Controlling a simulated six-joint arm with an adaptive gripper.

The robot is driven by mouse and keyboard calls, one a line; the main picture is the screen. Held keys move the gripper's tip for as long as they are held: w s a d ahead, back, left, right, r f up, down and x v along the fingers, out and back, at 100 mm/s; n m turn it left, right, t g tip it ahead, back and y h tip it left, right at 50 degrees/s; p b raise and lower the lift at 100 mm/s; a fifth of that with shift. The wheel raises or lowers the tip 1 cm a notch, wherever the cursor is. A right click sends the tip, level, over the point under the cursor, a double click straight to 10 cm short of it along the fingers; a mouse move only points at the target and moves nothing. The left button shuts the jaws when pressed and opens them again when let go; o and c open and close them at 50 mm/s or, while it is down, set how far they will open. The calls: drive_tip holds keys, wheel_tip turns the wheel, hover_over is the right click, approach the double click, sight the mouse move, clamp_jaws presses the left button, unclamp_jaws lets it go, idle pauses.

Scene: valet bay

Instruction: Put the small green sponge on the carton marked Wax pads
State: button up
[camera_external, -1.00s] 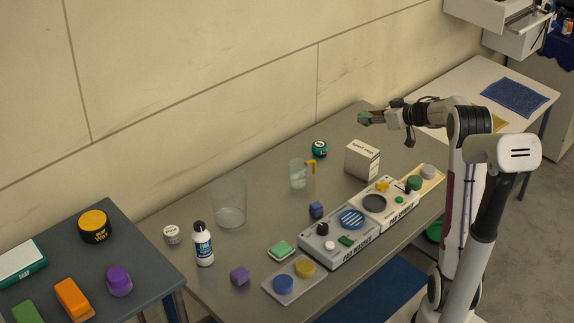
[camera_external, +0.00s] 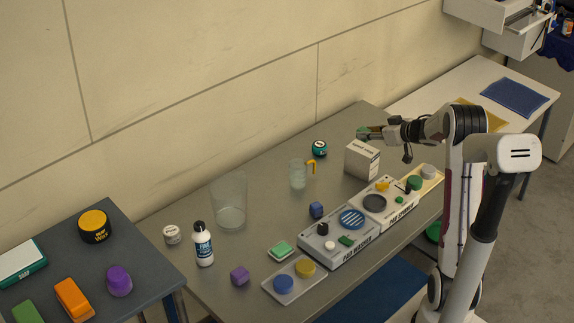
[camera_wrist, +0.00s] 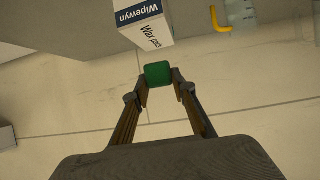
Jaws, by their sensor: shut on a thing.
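My gripper (camera_wrist: 159,80) is shut on a small green sponge (camera_wrist: 158,73), which sits between its two fingertips in the wrist view. In the external view my gripper (camera_external: 368,133) is above the white carton marked Wax pads (camera_external: 361,160), near its top. In the wrist view the carton (camera_wrist: 149,29) shows the words Wipewyn and Wax pads, just beyond the sponge. The sponge appears close to the carton but I cannot tell whether they touch. In the external view the sponge is small and partly hidden by the fingers.
A glass jug (camera_external: 298,174) with a yellow handle and a teal-and-black tin (camera_external: 319,148) stand left of the carton. The pad washer (camera_external: 335,247) and pad spinner (camera_external: 385,219) units lie in front. Free table shows behind the carton.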

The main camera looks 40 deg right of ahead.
sight(368, 141)
drive_tip(key=shift+f, duration=1.85)
drive_tip(key=shift+f, duration=0.1)
drive_tip(key=o, duration=0.8)
drive_tip(key=shift+s, duration=0.1)
drive_tip(key=shift+s+r, duration=0.45)
drive_tip(key=shift+s, duration=0.05)
drive_tip(key=v, duration=1)
drive_tip(key=shift+s, duration=0.35)
drive_tip(key=shift+a+r, duration=0.1)
drive_tip(key=shift+r, duration=0.05)
